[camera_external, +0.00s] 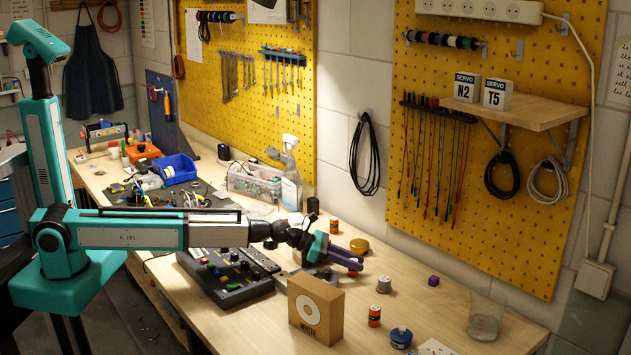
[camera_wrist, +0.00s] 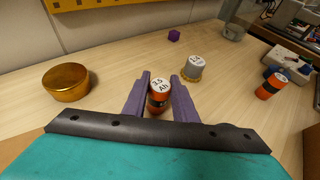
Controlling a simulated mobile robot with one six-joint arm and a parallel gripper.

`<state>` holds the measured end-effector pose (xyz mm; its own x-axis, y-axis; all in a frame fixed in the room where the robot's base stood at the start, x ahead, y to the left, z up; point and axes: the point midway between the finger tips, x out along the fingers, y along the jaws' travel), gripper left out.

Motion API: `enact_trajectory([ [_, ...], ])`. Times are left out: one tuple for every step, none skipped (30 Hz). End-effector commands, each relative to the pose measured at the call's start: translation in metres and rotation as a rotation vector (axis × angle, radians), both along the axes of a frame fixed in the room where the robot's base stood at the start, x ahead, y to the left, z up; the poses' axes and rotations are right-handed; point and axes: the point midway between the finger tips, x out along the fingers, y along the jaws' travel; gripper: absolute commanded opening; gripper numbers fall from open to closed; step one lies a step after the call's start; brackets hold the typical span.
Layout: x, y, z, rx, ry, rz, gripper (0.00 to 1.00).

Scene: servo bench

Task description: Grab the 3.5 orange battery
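In the wrist view, the orange battery marked 3.5 Ah (camera_wrist: 158,100) has a white top and a dark band. It stands upright between the two purple fingers of my gripper (camera_wrist: 160,90). The fingers are spread, one on each side of it, and a narrow gap seems to show beside it. In the external view my gripper (camera_external: 346,263) is low over the bench, and its fingers hide most or all of this battery. Another orange battery (camera_external: 374,316) stands nearer the front and shows at the right of the wrist view (camera_wrist: 270,86).
A grey cylinder (camera_wrist: 194,67) stands just beyond the right finger. A gold tin (camera_wrist: 66,83) is to the left. A purple cube (camera_external: 434,281) lies on clear wood.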

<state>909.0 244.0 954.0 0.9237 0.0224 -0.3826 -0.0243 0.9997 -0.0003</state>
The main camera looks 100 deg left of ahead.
Motion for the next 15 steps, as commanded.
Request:
enact_trajectory([
  [0.0,0.0001,0.0,0.0,0.0,0.0,0.15],
  [0.0,0.0001,0.0,0.0,0.0,0.0,0.1],
  [0.0,0.0001,0.0,0.0,0.0,0.0,0.03],
  [0.0,0.0001,0.0,0.0,0.0,0.0,0.0],
  [0.0,0.0002,0.0003,0.0,0.0,0.0,0.0],
  [0.0,0.0002,0.0003,0.0,0.0,0.0,0.0],
  [0.0,0.0002,0.0003,0.0,0.0,0.0,0.0],
  [0.0,0.0002,0.0003,0.0,0.0,0.0,0.0],
  [0.0,0.0002,0.0003,0.0,0.0,0.0,0.0],
  [0.0,0.0002,0.0003,0.0,0.0,0.0,0.0],
  [0.0001,0.0002,0.0004,0.0,0.0,0.0,0.0],
  [0.0,0.0002,0.0008,0.0,0.0,0.0,0.0],
  [0.0,0.0002,0.0012,0.0,-0.001,0.0,0.0],
  [0.0,0.0002,0.0016,0.001,-0.001,0.0,0.0],
  [0.0,0.0002,0.0026,0.001,-0.001,0.0,0.0],
])
